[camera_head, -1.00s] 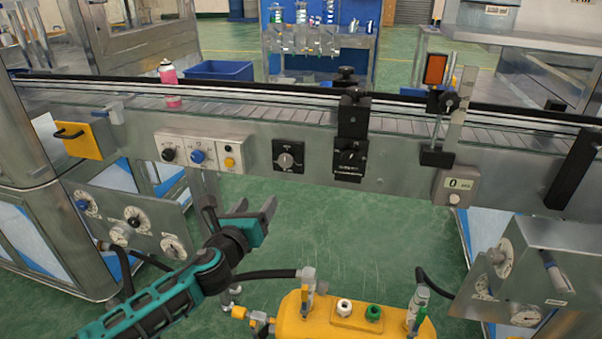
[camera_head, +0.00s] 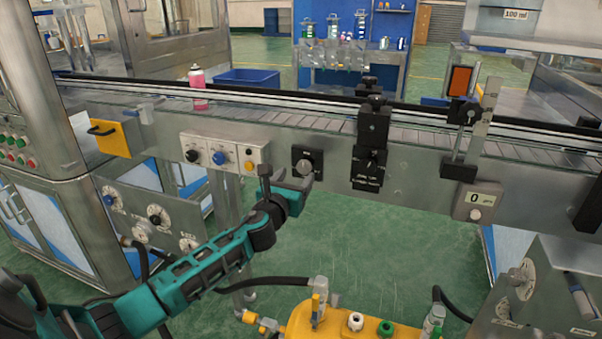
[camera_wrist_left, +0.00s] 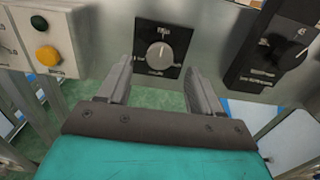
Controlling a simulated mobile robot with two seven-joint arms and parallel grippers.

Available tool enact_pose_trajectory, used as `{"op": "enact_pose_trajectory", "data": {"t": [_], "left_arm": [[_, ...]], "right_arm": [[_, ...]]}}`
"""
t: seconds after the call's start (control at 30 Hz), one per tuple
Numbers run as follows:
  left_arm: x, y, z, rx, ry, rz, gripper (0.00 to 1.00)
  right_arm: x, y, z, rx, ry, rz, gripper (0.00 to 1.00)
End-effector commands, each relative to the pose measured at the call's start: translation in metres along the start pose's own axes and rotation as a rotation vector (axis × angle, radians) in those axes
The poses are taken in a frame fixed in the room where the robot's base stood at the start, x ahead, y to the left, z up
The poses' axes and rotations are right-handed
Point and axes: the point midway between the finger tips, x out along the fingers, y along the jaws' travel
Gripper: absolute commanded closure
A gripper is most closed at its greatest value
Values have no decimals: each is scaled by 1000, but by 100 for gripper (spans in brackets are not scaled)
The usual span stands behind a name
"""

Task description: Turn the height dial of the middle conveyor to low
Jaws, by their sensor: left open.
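A black square dial plate with a round grey knob (camera_head: 307,166) is on the front of the middle conveyor (camera_head: 430,165). The dial also shows in the left wrist view (camera_wrist_left: 159,52), its pale mark pointing roughly up; its lettering is too small to read. My left gripper (camera_head: 287,181) is open and empty, just in front of and slightly below this dial. In the left wrist view its two fingers (camera_wrist_left: 157,82) point toward the dial, one on each side below it, apart from the knob. A second black dial block (camera_head: 369,168) sits to the right. My right gripper is not in view.
A white panel with black and blue knobs and a yellow button (camera_head: 222,155) is left of the dial. A grey counter box (camera_head: 479,201) hangs further right. A pink can (camera_head: 197,88) stands on the belt. A yellow tank (camera_head: 345,325) is below, with open green floor between.

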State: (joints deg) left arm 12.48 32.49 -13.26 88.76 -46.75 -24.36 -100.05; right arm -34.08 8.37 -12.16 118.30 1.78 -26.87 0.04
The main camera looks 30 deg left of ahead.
Motion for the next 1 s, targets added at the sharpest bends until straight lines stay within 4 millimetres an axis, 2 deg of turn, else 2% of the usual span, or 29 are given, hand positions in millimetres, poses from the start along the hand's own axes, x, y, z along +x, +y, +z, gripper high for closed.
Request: {"op": "enact_pose_trajectory", "data": {"t": [0.1, 0.3, 0.7, 0.77, 1.0], "left_arm": [[19, 0, -1, -2, 0, 1, 35], [40, 0, -1, -2, 0, 0, 35], [46, 0, 0, -1, 1, 0, 35], [46, 0, 0, -1, 1, 0, 39], [46, 0, 0, -1, 1, 0, 62]], "right_arm": [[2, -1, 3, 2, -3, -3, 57], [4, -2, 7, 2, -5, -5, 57], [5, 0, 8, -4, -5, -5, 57], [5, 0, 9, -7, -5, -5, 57], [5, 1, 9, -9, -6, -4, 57]]}}
